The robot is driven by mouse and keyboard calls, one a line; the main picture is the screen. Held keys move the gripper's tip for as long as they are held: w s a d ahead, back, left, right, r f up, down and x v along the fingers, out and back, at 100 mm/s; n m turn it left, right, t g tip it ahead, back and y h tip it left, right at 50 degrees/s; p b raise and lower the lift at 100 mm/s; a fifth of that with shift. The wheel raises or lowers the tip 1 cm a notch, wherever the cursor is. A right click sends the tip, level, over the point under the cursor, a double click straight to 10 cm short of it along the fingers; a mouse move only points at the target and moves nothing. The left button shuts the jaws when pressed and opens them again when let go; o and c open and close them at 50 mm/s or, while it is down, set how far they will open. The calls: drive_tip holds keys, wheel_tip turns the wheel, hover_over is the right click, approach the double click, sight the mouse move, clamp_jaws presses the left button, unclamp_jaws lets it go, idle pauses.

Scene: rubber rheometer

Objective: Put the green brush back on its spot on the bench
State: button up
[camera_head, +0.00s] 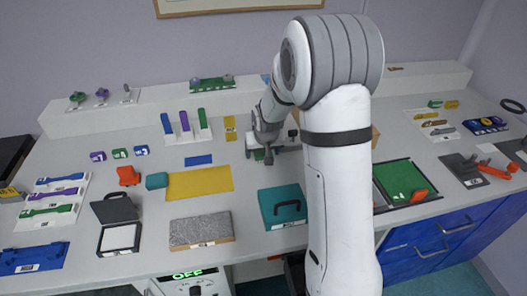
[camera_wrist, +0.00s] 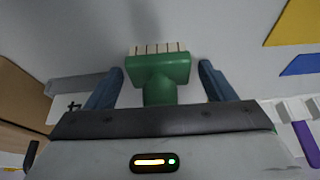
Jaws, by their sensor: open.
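In the wrist view the green brush (camera_wrist: 160,72) stands between the two blue-grey fingers of my gripper (camera_wrist: 162,85). Its pale bristles point away from the palm, and its handle runs back toward the palm. The fingers are apart, with a gap on each side of the brush. In the head view my gripper (camera_head: 265,152) is low over the back middle of the bench (camera_head: 250,185). Only a small bit of green shows under it; my arm and gripper hide most of the brush there. I cannot tell which marked spot belongs to the brush.
A rack with coloured upright handles (camera_head: 186,128) stands left of my gripper. A yellow mat (camera_head: 200,183), a teal case (camera_head: 283,206) and a grey textured block (camera_head: 201,231) lie nearer the front. A cardboard-coloured box (camera_wrist: 20,105) is close by in the wrist view.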

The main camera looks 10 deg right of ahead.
drive_tip(key=shift+s+r, duration=0.15)
drive_tip(key=shift+r, duration=0.45)
drive_tip(key=v, duration=1.1)
drive_tip(key=s+r+g, duration=0.2)
drive_tip(key=s+r, duration=0.1)
drive_tip(key=s, duration=2.2)
drive_tip(key=shift+s+d, duration=0.3)
drive_tip(key=shift+r, duration=0.15)
drive_tip(key=shift+c, duration=0.2)
